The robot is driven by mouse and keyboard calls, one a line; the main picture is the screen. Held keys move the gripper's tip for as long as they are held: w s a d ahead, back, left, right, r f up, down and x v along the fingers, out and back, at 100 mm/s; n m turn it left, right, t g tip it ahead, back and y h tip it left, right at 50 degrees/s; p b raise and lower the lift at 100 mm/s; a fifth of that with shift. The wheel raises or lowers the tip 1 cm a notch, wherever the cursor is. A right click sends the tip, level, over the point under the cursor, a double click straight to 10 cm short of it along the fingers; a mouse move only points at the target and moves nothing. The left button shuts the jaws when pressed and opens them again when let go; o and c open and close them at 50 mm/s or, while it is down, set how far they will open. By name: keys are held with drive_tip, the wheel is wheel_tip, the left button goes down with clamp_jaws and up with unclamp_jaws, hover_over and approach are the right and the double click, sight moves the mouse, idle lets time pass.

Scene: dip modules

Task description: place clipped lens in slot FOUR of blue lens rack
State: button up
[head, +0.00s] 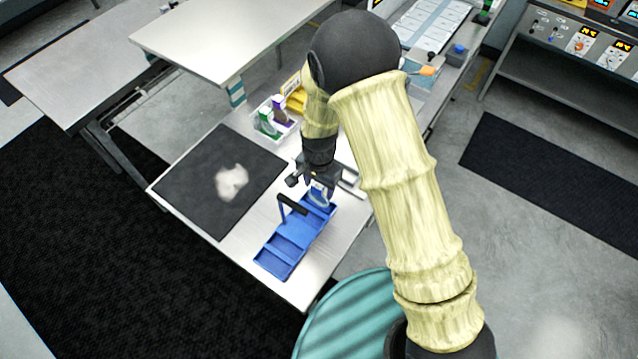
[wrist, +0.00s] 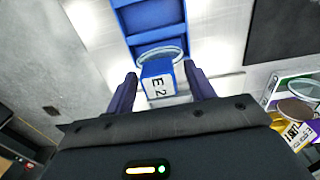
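The blue lens rack (head: 294,236) lies on the workbench in the head view, with a row of compartments and a dark upright handle beside it. It also shows in the wrist view (wrist: 155,16). A clear round lens with a blue clip (wrist: 158,82) marked "E 2" is at the rack's far end; in the head view the lens (head: 319,196) shows under my gripper (head: 316,184). In the wrist view my gripper's fingers (wrist: 161,82) stand on both sides of the clip, with gaps visible. The lens's lower edge and the slot numbers cannot be made out.
A dark mat (head: 205,190) with a pale patch lies left of the rack. A white bin (head: 272,122) with other coloured clipped pieces stands behind it. A metal rail (head: 350,180) lies right of my gripper. The bench's near edge is close to the rack.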

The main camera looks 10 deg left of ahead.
drive_tip(key=shift+r, duration=0.1)
wheel_tip(320, 180, up, 12)
drive_tip(key=b, duration=0.3)
idle(0.5)
idle(0.6)
drive_tip(key=s+d+r+n+t, duration=0.1)
drive_tip(key=s+d+r+n, duration=0.1)
drive_tip(key=d, duration=1)
drive_tip(key=s+d+r+n+t, duration=0.1)
drive_tip(key=s+d, duration=0.4)
drive_tip(key=d, duration=0.8)
drive_tip(key=shift+s+d+r+n+t, duration=0.15)
drive_tip(key=shift+d+r+n+t, duration=0.15)
drive_tip(key=shift+r+n, duration=0.35)
